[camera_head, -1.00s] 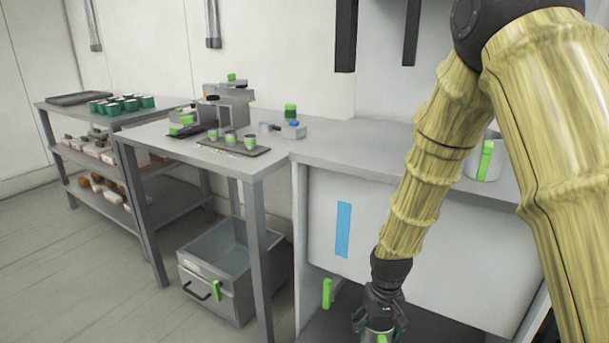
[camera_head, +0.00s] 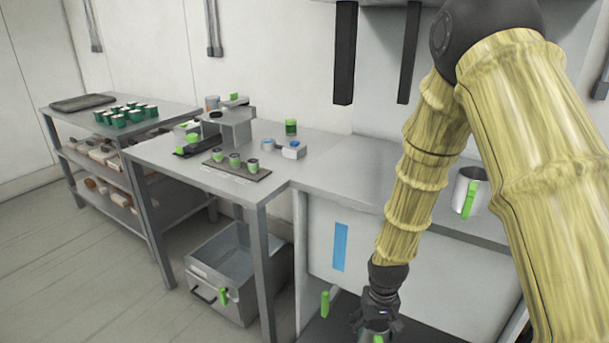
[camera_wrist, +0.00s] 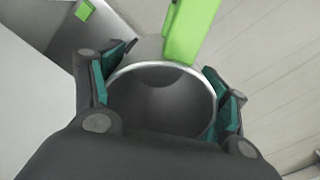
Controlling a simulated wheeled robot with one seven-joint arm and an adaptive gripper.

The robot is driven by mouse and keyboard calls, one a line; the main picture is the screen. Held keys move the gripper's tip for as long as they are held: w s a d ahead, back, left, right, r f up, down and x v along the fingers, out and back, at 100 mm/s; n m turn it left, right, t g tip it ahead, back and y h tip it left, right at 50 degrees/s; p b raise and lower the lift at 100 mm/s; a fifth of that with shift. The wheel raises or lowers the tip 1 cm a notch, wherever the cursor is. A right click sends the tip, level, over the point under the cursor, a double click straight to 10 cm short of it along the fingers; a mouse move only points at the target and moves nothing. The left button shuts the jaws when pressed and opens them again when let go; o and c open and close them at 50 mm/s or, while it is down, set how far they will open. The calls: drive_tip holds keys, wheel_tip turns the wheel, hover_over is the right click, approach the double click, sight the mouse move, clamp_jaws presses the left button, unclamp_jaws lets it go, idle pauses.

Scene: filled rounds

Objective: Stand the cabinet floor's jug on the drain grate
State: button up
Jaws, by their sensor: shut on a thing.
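A metal jug with a bright green handle (camera_wrist: 190,30) is between the fingers of my gripper (camera_head: 377,322). In the wrist view its round open mouth (camera_wrist: 160,100) faces the camera, looks empty, and has teal finger pads pressed on both sides. In the head view my gripper is low at the cabinet opening, and the jug's lower part is cut off by the picture's bottom edge. A dark flat tray (camera_head: 252,177) with several small green-marked cups lies on the middle table; I cannot tell whether it is the drain grate.
Another steel jug (camera_head: 474,187) with a green handle stands on the right counter (camera_head: 345,170). The white cabinet front (camera_head: 370,252) with a blue strip is behind my forearm. A grey machine (camera_head: 232,128) stands on the middle table. A grey drawer box (camera_head: 225,270) sits below.

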drive_tip(key=shift+s+r+p, duration=0.2)
drive_tip(key=shift+r+p, duration=0.8)
drive_tip(key=shift+p, duration=0.3)
drive_tip(key=shift+s+r+p, duration=0.2)
drive_tip(key=shift+r+p, duration=0.75)
drive_tip(key=shift+p, duration=0.3)
